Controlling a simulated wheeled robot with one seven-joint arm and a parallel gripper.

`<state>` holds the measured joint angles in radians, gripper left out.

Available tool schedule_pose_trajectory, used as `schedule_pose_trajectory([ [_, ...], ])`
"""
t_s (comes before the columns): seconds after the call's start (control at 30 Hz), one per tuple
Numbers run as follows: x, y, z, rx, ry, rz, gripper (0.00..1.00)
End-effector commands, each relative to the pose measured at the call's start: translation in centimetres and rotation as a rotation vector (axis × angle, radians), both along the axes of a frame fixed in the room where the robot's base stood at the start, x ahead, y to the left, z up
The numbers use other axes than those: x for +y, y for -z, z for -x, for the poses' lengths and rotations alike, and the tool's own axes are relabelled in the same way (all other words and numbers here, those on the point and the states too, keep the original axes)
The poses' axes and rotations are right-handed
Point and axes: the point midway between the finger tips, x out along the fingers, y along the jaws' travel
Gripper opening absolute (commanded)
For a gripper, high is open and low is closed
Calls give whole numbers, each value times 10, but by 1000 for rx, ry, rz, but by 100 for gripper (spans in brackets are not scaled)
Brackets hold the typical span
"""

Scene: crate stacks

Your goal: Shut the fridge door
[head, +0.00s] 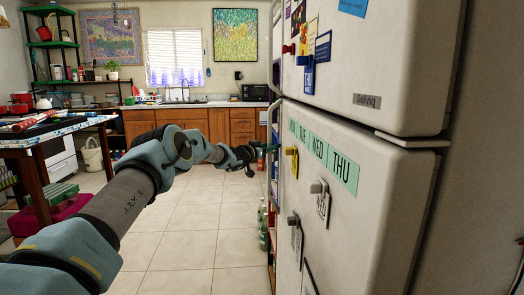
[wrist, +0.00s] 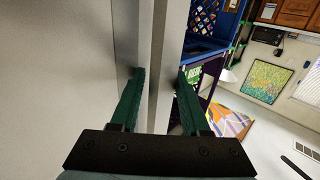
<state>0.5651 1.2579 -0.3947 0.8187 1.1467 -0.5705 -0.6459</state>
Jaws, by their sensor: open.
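The white fridge has an upper door (head: 395,60) and a lower door (head: 375,225) with magnets and a green day strip on its front. The hinge side is at the right, and the handles are at the far left edge. How far either door stands open cannot be told clearly. My gripper (head: 268,150) is at the lower door's far left edge, near its handle (head: 273,122). In the wrist view my gripper (wrist: 160,75) is open, its two green fingers on either side of a pale upright edge or bar. Whether the fingers touch it is unclear.
Bottles (head: 263,225) stand beyond the door's left edge. Blue (wrist: 208,25) and purple crates show beside the fingers in the wrist view. A table (head: 50,135) stands at the left. The tiled floor (head: 190,240) between is clear, with kitchen cabinets (head: 242,125) at the back.

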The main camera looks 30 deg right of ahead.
Motion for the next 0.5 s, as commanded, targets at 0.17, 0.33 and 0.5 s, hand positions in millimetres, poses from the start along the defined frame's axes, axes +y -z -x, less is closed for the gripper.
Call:
schedule_pose_trajectory([
  [0.17, 10, 2, 14, 3, 17, 2, 68],
  [0.33, 37, 2, 18, 2, 11, 1, 68],
  [0.5, 65, 2, 24, 1, 6, -1, 68],
])
